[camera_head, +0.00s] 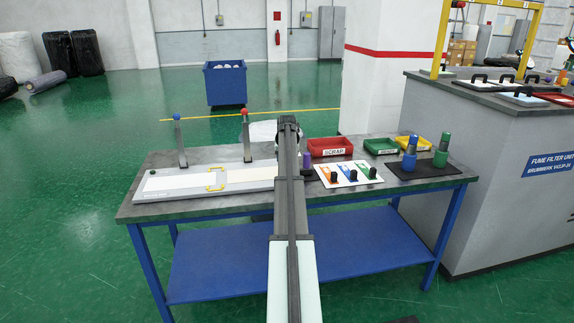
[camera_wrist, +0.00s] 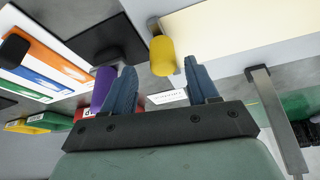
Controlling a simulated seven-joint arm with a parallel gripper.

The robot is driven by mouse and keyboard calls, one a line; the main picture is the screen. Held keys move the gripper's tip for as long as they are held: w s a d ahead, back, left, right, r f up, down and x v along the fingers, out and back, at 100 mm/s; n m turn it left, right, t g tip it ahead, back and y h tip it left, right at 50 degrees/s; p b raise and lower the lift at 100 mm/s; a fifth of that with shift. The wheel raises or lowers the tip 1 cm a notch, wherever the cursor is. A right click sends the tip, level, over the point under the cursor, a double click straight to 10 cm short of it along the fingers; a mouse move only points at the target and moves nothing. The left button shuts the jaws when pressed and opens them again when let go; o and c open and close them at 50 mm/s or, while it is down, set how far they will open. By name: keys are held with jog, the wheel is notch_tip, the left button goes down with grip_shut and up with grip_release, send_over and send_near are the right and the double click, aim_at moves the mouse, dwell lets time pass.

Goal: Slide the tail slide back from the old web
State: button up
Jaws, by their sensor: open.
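The splicing board (camera_head: 160,194) is a long light-grey plate on the bench, with cream strips (camera_head: 250,174) and small yellow brackets (camera_head: 215,188) near its middle. In the wrist view a cream strip (camera_wrist: 250,30) lies at the top right. A yellow cylindrical knob (camera_wrist: 163,56) stands at the board's edge beside it. My gripper (camera_wrist: 162,85) is open and empty, its two blue fingers apart. The knob appears between and beyond the fingertips; I cannot tell whether they touch it. In the head view my arm hides the gripper and the board's right end. I cannot tell which part is the tail slide.
Levers with a blue ball (camera_head: 177,117) and a red ball (camera_head: 245,112) rise behind the board. A purple knob (camera_wrist: 103,88) is close by the left finger. A white card with coloured tools (camera_head: 348,173), a red scrap bin (camera_head: 330,147) and a black mat (camera_head: 424,170) lie to the right.

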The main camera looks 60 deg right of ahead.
jog(key=v, duration=1)
jog(key=shift+r, duration=0.35)
jog(key=shift+a, duration=0.1)
